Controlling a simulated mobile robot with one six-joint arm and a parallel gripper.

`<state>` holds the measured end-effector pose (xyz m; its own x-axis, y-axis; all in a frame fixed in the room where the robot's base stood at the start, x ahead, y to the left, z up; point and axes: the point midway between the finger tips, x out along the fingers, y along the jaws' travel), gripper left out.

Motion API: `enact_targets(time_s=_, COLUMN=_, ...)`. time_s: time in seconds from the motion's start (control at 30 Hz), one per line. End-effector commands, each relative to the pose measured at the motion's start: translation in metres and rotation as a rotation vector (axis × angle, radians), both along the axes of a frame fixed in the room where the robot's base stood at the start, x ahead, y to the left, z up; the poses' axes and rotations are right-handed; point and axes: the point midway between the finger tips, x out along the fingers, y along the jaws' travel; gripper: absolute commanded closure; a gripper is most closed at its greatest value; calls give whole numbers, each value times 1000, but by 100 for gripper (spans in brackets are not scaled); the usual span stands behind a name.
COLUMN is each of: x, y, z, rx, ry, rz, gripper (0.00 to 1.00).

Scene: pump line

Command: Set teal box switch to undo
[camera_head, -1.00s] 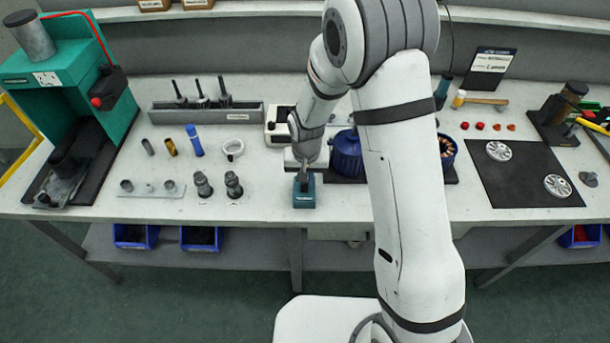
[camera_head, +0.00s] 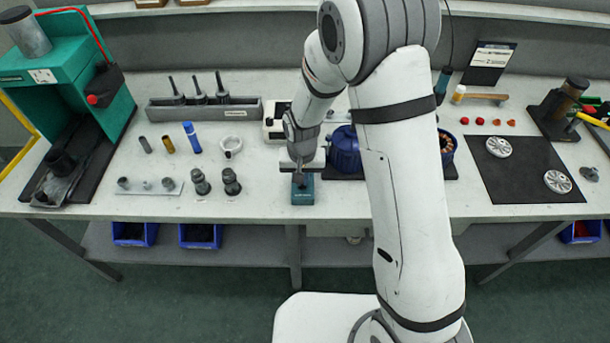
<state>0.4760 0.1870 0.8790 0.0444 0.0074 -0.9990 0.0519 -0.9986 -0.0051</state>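The teal box (camera_head: 303,197) stands near the front edge of the bench, a little left of the picture's middle. My gripper (camera_head: 299,179) is directly over it, pointing down, with its fingertips at or just above the box's top. The switch on the box is hidden or too small to make out behind the fingers. I cannot tell whether the fingers touch the box, or whether they are apart or closed.
Two dark fittings (camera_head: 231,182) stand left of the box. A blue motor-like body (camera_head: 345,149) is close on the right, behind my arm. A white device (camera_head: 273,122) is behind. A green press (camera_head: 85,75) stands far left. The bench front beside the box is clear.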

Motion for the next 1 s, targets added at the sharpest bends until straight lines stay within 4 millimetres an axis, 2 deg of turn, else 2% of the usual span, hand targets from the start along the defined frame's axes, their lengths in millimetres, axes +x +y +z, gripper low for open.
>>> enact_targets(time_s=0.03, x=-11, y=-4, z=-10, rx=-14, ry=30, rz=0, gripper=100)
enact_targets(time_s=0.17, x=-10, y=-4, z=3, rx=-11, ry=26, rz=-1, gripper=100)
enact_targets(time_s=0.37, x=-5, y=-3, z=50, rx=1, ry=2, rz=-2, gripper=100)
enact_targets(time_s=0.4, x=-5, y=-2, z=51, rx=2, ry=0, rz=-2, gripper=100)
enact_targets(time_s=0.7, x=-7, y=-2, z=112, rx=3, ry=-4, rz=-1, gripper=100)
enact_targets(time_s=0.83, x=-8, y=-2, z=130, rx=3, ry=-4, rz=-1, gripper=100)
enact_targets(time_s=1.0, x=-9, y=-3, z=140, rx=2, ry=-2, rz=-2, gripper=100)
